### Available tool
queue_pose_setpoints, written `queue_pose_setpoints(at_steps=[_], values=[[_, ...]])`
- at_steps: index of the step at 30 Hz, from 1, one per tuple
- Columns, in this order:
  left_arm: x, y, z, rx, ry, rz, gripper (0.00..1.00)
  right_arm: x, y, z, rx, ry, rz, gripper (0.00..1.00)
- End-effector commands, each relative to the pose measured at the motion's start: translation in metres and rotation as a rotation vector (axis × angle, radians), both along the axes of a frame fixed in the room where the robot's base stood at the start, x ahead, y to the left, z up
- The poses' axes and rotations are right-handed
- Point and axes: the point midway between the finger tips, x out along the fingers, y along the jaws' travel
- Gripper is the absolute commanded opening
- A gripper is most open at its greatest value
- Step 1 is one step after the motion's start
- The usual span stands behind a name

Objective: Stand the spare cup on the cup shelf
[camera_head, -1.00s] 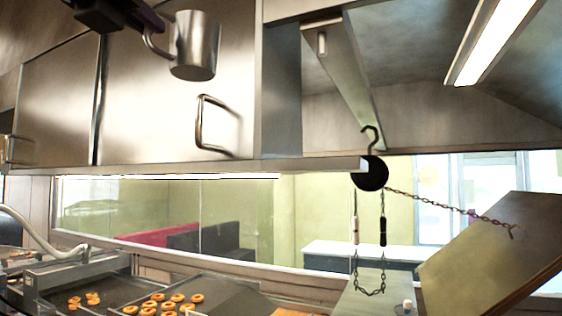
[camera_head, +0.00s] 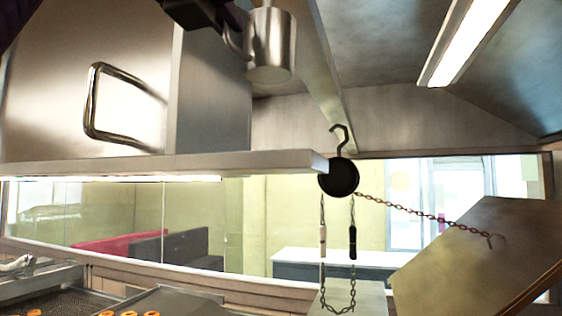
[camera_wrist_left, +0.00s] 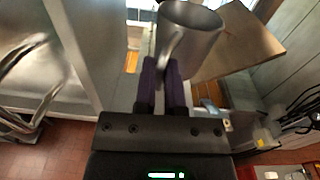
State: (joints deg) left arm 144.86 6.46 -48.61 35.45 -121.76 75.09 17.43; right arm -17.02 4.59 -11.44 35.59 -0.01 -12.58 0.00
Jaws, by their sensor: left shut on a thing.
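A steel cup (camera_head: 270,46) with a side handle hangs upright in the air at the top of the head view. It also shows in the left wrist view (camera_wrist_left: 192,32). My left gripper (camera_head: 232,32) is shut on the cup's handle; its dark fingers also show in the left wrist view (camera_wrist_left: 163,78). The cup is in front of and right of the steel cabinet's right end, clear of the ledge (camera_head: 240,161) below it. I cannot tell which surface is the cup shelf. My right gripper is not in view.
The cabinet has a bar handle (camera_head: 92,103). A black round weight (camera_head: 339,177) with a hook hangs at the ledge's right end, with a chain (camera_head: 420,214) running to a tilted metal panel (camera_head: 480,260). A lit lamp (camera_head: 470,38) is above. Doughnuts (camera_head: 130,314) lie below left.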

Motion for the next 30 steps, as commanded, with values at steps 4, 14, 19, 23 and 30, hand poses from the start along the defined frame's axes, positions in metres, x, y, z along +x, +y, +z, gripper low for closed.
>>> queue_pose_setpoints(at_steps=[4,14,19,23,30], values=[[0.001,0.001,-0.005,0.000,0.000,0.000,0.00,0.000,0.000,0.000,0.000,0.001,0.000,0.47],[0.001,0.001,-0.065,0.000,0.000,0.000,0.00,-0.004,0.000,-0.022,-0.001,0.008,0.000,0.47],[0.001,0.001,-0.097,-0.001,0.000,0.001,0.00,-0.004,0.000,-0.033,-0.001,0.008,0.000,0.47],[0.000,0.001,-0.101,-0.002,0.001,0.000,0.00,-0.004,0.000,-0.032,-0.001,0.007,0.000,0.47],[0.000,0.001,-0.103,-0.001,0.000,0.000,0.00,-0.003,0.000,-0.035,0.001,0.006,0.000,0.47]])
